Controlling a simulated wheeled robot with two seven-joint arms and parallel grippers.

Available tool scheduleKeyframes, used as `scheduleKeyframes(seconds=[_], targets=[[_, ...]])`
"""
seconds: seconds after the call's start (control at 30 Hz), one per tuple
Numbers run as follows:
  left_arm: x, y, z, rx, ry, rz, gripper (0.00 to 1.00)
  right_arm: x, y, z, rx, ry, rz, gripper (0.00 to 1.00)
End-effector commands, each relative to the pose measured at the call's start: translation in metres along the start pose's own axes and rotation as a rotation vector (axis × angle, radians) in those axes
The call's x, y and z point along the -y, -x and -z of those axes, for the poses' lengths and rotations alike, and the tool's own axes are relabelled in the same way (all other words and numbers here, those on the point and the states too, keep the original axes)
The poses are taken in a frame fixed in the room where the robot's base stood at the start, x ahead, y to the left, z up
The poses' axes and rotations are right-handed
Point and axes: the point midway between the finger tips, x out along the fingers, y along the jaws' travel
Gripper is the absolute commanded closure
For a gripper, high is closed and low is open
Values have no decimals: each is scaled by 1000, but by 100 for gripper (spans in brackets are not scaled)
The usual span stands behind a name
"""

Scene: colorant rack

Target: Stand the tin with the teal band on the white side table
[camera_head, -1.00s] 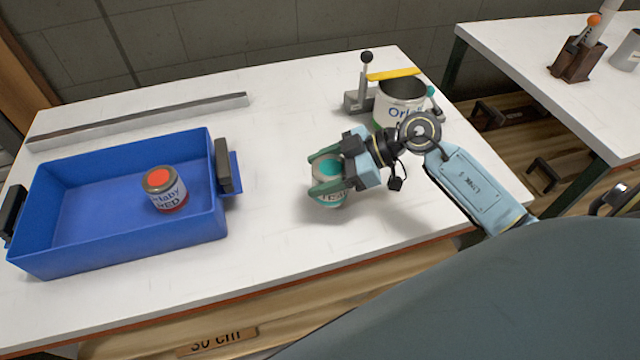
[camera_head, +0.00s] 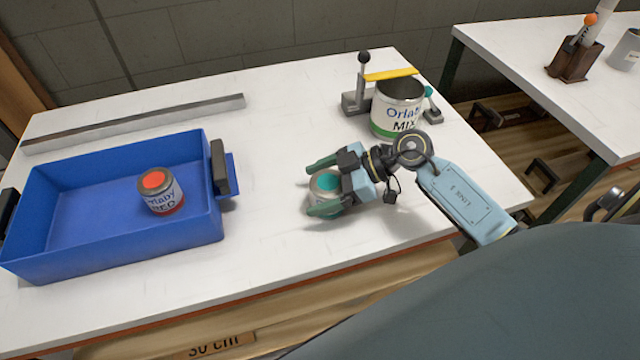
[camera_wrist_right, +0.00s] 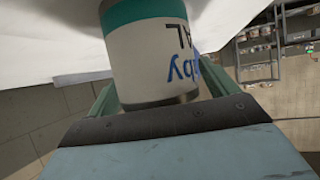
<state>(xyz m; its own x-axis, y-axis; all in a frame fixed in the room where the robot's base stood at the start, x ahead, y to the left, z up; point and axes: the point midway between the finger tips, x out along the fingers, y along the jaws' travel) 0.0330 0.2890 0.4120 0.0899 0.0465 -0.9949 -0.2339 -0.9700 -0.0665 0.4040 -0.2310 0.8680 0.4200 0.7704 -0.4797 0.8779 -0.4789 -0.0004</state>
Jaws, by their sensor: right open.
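The tin with the teal band (camera_head: 324,198) stands upright, as far as I can tell, on the white table with the blue crate, its teal lid spot facing up. My right gripper (camera_head: 321,187) is open, with one green finger on the far side of the tin and one on the near side. In the right wrist view the tin (camera_wrist_right: 150,60) fills the space in front of the palm, its teal band and part of its label showing. A second white table, the side one (camera_head: 540,55), is at the right. My left gripper is not in view.
A blue crate (camera_head: 120,250) holds a red-marked tin (camera_head: 163,198). A large mixing can (camera_head: 397,110) stands in a clamp device (camera_head: 358,95) behind my right gripper. A metal bar (camera_head: 140,122) lies at the back left. A brown holder (camera_head: 574,62) and grey cup (camera_head: 626,50) stand on the side table.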

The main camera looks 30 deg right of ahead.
Motion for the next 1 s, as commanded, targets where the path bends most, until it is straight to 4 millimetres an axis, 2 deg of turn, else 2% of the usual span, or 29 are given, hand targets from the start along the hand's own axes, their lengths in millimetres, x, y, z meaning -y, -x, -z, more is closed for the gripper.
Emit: scheduleKeyframes(seconds=[0.17,0.23,0.47,0.7,0.83,1.0], targets=[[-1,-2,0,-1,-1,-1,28,0,1,2,-1,2,-1,14],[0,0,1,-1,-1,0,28,0,8,2,3,1,-1,14],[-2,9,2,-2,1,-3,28,0,55,3,6,1,-2,14],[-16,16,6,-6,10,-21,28,0,101,3,4,-1,0,14],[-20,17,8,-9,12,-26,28,0,116,3,2,0,0,14],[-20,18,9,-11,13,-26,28,0,122,3,1,1,1,14]])
